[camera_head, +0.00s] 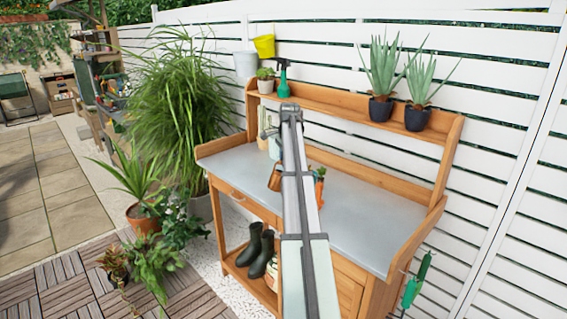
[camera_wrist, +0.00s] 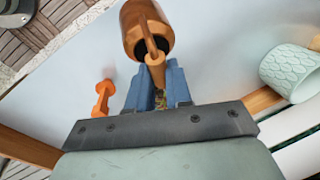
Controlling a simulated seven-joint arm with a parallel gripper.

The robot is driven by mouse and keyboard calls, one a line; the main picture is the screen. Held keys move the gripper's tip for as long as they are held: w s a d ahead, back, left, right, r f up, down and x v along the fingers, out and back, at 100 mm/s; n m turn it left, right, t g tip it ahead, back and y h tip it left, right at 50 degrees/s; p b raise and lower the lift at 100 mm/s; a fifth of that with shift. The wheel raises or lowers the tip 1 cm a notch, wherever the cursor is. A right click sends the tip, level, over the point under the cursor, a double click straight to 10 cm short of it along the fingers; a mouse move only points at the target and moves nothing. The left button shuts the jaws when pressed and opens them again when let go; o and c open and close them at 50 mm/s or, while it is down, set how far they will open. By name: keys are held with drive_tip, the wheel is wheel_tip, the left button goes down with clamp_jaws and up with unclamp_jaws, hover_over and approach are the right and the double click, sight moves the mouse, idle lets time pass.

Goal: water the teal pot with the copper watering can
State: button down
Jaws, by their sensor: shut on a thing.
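The copper watering can (camera_wrist: 135,28) is in my gripper (camera_wrist: 160,98), whose blue fingers are shut on its handle. In the head view, part of the can (camera_head: 275,178) shows left of my arm, above the grey bench top. My arm hides the fingers there. The pale teal pot (camera_wrist: 288,72) with a scale pattern is at the right of the wrist view, apart from the can. Its inside is largely out of sight. In the head view, a pale teal shape behind my arm (camera_head: 274,148) looks like this pot, partly hidden.
A small orange object (camera_wrist: 102,98) lies near the fingers in the wrist view. The grey bench top (camera_head: 375,215) is clear at right. The wooden back shelf (camera_head: 340,110) holds two potted aloes (camera_head: 383,105) and a green spray bottle (camera_head: 283,80). A white slatted fence stands behind.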

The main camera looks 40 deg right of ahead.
drive_tip(key=shift+s+d+r+t+y, duration=0.25)
drive_tip(key=shift+d+r+y, duration=0.3)
drive_tip(key=shift+d+y, duration=0.3)
drive_tip(key=shift+s+d+r+t+y, duration=0.1)
drive_tip(key=shift+d+r+t+y, duration=0.25)
drive_tip(key=shift+d+r+y, duration=0.45)
drive_tip(key=shift+s+f+y, duration=0.1)
drive_tip(key=shift+f+y, duration=0.1)
drive_tip(key=shift+y, duration=0.15)
drive_tip(key=a+h, duration=0.1)
drive_tip(key=a+f+h, duration=0.1)
drive_tip(key=f+h, duration=0.1)
drive_tip(key=shift+w+a+g, duration=0.25)
drive_tip(key=shift+a+g, duration=0.15)
drive_tip(key=a+f+h, duration=0.1)
drive_tip(key=a+h, duration=0.1)
drive_tip(key=h, duration=0.1)
drive_tip(key=shift+w+a+f+g+h, duration=0.1)
drive_tip(key=shift+w+f+g+h, duration=0.2)
drive_tip(key=shift+f+g, duration=0.1)
drive_tip(key=shift+w+a+f+h, duration=0.15)
drive_tip(key=shift+f+h, duration=0.05)
drive_tip(key=shift+h, duration=0.3)
drive_tip(key=shift+r, duration=0.15)
drive_tip(key=shift+r, duration=1.85)
